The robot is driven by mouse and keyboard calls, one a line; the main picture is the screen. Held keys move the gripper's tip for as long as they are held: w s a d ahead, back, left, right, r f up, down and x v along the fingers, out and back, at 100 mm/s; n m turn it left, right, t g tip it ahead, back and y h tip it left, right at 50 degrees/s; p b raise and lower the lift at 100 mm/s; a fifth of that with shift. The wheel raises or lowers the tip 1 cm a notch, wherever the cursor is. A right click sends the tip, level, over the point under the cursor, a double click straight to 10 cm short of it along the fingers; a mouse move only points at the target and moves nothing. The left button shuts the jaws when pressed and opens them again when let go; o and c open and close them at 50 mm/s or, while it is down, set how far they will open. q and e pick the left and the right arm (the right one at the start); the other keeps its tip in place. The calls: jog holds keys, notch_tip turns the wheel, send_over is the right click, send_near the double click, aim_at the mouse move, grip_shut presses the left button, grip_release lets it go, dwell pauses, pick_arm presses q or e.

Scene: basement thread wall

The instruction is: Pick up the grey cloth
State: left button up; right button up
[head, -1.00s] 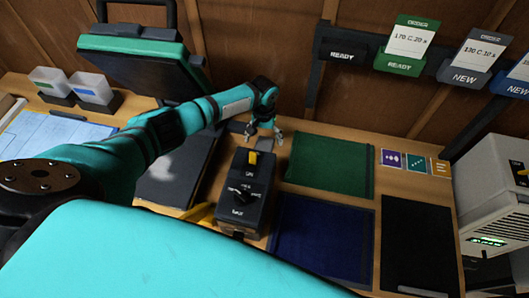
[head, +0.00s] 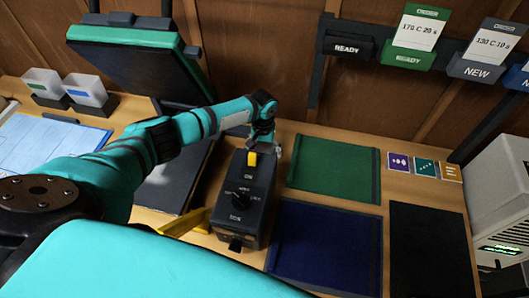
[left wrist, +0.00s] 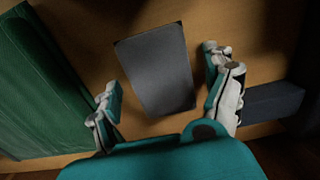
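The grey cloth (left wrist: 155,68) is a small flat grey rectangle on the wooden bench in the left wrist view. It shows between the two spread fingers of my left gripper (left wrist: 165,92), which appears to be above it and holds nothing. In the head view my left gripper (head: 265,150) hangs at the back of the black control box, left of the green cloth (head: 334,168). There the grey cloth is mostly hidden and I cannot make it out clearly. My right gripper is not in view.
The black control box (head: 242,208) with a yellow switch stands close to the gripper. A navy cloth (head: 325,245) and a black mat (head: 432,250) lie in front and right. A dark open press (head: 135,62) stands left. Sign holders (head: 347,47) hang on the wall.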

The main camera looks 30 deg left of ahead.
pick_arm(q)
jog(key=c, duration=1)
jog(key=shift+o, duration=0.2)
notch_tip(320, 180, up, 10)
jog(key=b, duration=0.1)
